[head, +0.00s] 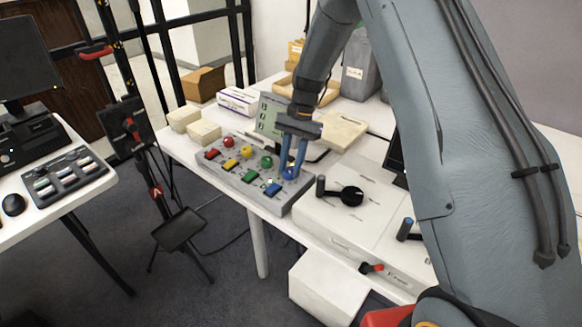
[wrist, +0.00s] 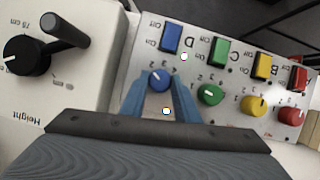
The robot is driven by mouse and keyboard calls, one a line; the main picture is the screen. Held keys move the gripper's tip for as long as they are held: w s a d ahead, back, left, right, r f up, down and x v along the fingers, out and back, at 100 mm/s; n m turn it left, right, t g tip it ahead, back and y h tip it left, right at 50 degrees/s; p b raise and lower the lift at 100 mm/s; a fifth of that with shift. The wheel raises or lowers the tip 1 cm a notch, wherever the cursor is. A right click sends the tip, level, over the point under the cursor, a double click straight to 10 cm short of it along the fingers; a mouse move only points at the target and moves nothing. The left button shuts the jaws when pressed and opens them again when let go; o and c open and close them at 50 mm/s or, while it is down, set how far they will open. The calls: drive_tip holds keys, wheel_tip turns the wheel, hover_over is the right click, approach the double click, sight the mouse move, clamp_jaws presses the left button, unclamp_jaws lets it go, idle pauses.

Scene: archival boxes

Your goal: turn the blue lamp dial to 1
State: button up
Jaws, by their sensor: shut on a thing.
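The blue lamp dial (wrist: 160,79) is a round knob on the grey control box (head: 222,180), in the section marked D. My gripper (wrist: 161,88) is closed around it from above, one blue finger on each side. In the head view my gripper (head: 289,174) points down at the box's right end and hides most of the dial. In the wrist view a short white mark shows on the knob's upper left, near a small 2. I cannot make out a 1 there.
Green (wrist: 210,94), yellow (wrist: 254,106) and red (wrist: 291,116) dials stand in a row beside the blue one. Coloured switches, including a blue one (wrist: 171,38), line the box's edge. A white box with a black crank (head: 347,196) stands close on the right.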

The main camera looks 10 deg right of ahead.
drive_tip(key=n+h, duration=0.1)
drive_tip(key=n, duration=0.1)
drive_tip(key=n+g+h+b, duration=0.1)
drive_tip(key=n, duration=0.2)
drive_tip(key=shift+a+n, duration=0.15)
drive_tip(key=shift+n, duration=0.15)
idle(0.4)
drive_tip(key=o, duration=1)
drive_tip(key=shift+b+v, duration=1)
drive_tip(key=shift+v, duration=2.95)
